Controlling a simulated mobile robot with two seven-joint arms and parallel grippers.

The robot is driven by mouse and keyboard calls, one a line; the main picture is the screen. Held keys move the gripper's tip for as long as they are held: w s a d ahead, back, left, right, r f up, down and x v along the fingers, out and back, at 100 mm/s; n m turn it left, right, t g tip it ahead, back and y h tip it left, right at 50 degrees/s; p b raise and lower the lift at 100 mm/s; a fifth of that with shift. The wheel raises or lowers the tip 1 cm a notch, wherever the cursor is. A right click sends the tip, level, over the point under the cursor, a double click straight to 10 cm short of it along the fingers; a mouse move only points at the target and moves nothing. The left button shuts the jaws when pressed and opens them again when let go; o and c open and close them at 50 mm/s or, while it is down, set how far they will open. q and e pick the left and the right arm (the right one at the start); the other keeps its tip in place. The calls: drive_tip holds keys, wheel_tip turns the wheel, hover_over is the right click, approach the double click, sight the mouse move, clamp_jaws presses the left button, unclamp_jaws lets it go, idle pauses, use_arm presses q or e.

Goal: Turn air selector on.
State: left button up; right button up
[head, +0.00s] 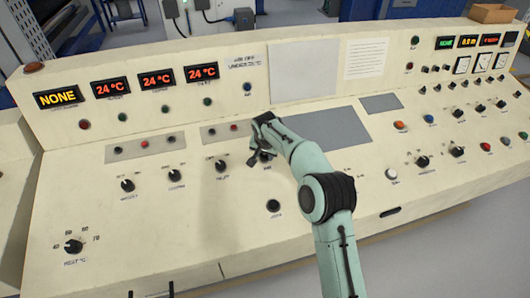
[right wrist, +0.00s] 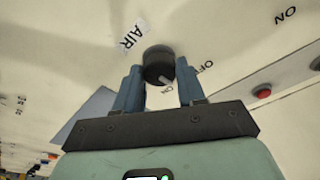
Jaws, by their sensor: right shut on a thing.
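The air selector is a round black knob (right wrist: 158,62) beside a tilted AIR label (right wrist: 133,36) in the right wrist view. OFF and ON marks sit close to it. In the head view my right gripper (head: 256,143) is over the middle of the panel, and the arm hides most of the knob. Small dark tips at the bottom left edge may be my left gripper (head: 151,292).
The cream control panel (head: 120,220) carries several other black knobs, including one at the lower left (head: 73,246), and coloured buttons. Red and yellow displays (head: 155,80) line the raised back at left. A red button (right wrist: 262,90) is near the right gripper.

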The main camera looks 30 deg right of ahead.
drive_tip(key=m+p, duration=0.1)
drive_tip(key=m, duration=0.3)
drive_tip(key=shift+w+r+g, duration=0.1)
drive_tip(key=shift+r+g, duration=0.05)
drive_tip(key=shift+g, duration=0.15)
use_arm(q)
drive_tip(key=shift+w+r+p, duration=0.6)
drive_tip(key=shift+w+r, duration=0.65)
drive_tip(key=shift+r, duration=0.25)
use_arm(e)
drive_tip(key=shift+m, duration=1.5)
drive_tip(key=shift+h, duration=0.3)
drive_tip(key=o, duration=1.1)
drive_tip(key=shift+c, duration=0.2)
drive_tip(key=v, duration=1.3)
drive_tip(key=shift+r, duration=0.15)
